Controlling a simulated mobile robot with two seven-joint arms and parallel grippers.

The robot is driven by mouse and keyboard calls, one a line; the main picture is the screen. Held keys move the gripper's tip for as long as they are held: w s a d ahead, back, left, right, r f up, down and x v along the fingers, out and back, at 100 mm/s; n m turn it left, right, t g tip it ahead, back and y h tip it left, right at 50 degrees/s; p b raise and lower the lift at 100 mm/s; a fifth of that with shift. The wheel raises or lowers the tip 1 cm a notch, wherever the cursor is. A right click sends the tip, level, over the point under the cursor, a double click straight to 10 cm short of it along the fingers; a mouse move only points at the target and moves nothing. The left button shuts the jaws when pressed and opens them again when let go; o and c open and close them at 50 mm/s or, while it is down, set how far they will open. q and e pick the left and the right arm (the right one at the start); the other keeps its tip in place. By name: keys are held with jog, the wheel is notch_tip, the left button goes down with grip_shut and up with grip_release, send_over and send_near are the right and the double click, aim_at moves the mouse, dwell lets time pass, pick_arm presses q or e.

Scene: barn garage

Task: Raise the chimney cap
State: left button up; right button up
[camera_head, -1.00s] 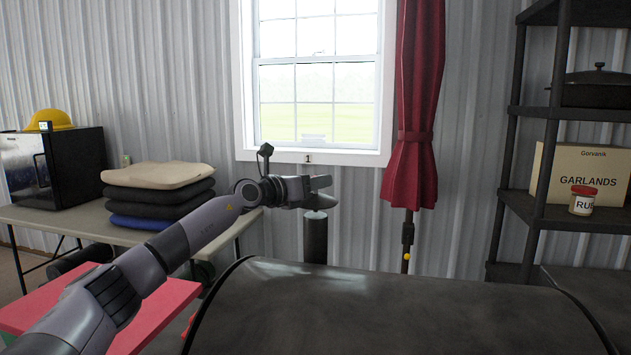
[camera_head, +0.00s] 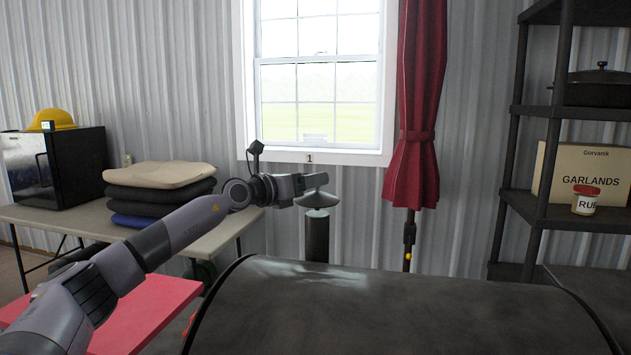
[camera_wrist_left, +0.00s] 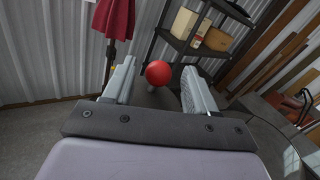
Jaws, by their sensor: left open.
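The chimney cap (camera_head: 317,201) is a grey, shallow cone at the top of the dark chimney pipe (camera_head: 317,240), behind the black smoker body. A light band of the pipe's top shows just under the cap. My left gripper (camera_head: 316,182) is at the cap's upper left side, its fingers overlapping the cap's top in the picture. I cannot tell whether it touches the cap. In the left wrist view its two fingers (camera_wrist_left: 158,88) are spread with nothing held between them, and the cap does not show there. My right gripper is out of view.
The wide black smoker body (camera_head: 400,310) fills the front. A table (camera_head: 55,215) with stacked cushions (camera_head: 160,188) stands left, above a red surface (camera_head: 150,310). A dark shelf (camera_head: 530,150) stands right. The wrist view shows a red ball (camera_wrist_left: 158,73) beyond the fingers.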

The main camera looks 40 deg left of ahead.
pick_arm(q)
jog(key=shift+s+a+r+b, duration=0.15)
jog(key=shift+s+b, duration=0.55)
jog(key=shift+s, duration=1.5)
